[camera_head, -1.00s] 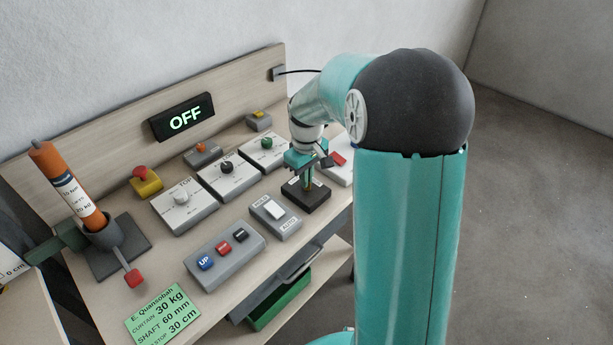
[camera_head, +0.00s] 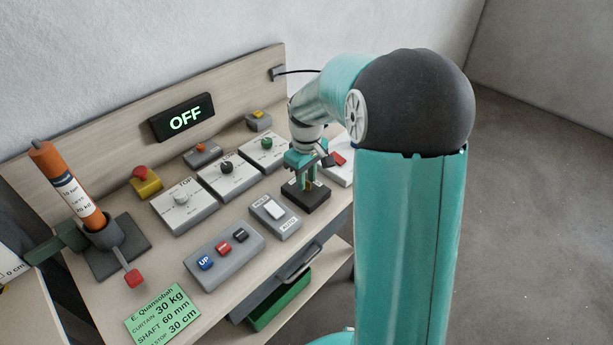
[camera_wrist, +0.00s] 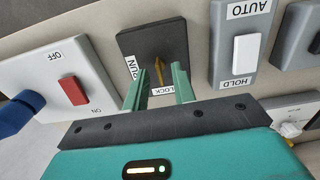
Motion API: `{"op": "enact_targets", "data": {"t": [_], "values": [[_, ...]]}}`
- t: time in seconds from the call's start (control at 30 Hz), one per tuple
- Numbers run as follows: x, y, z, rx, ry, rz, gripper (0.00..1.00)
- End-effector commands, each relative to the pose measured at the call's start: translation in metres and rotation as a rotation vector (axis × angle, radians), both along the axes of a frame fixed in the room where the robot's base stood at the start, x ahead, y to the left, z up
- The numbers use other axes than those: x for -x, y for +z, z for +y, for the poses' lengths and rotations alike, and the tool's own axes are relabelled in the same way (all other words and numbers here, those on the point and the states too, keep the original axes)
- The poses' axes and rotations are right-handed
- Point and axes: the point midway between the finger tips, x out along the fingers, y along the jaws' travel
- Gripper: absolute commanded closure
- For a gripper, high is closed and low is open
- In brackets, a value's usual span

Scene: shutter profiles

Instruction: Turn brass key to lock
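The brass key (camera_wrist: 157,65) stands in a black block (camera_wrist: 133,42) labelled RUN and LOCK in the wrist view. Its narrow end points toward the block's upper side, away from the LOCK label. The same black block (camera_head: 318,200) is at the bench's right part in the head view, under my gripper (camera_head: 307,182). In the wrist view my gripper (camera_wrist: 160,77) is open, with one green finger on each side of the key. Gaps show between the key and both fingers. The key is mostly hidden in the head view.
A HOLD/AUTO rocker switch (camera_head: 275,213) stands close left of the block, and a box with a red switch (camera_wrist: 73,90) stands on the other side. White dial boxes (camera_head: 225,177) are behind. The display (camera_head: 182,118) reads OFF.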

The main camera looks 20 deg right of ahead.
Motion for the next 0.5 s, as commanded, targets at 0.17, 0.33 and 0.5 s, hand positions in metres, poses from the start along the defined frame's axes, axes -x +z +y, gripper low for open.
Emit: {"op": "enact_targets", "data": {"t": [0.17, 0.33, 0.5], "values": [[-0.001, 0.016, 0.000, 0.001, 0.000, -0.003, 0.74], [-0.001, 0.051, 0.000, 0.002, 0.001, -0.005, 0.74], [-0.001, 0.089, 0.000, 0.002, 0.000, -0.005, 0.74]]}}
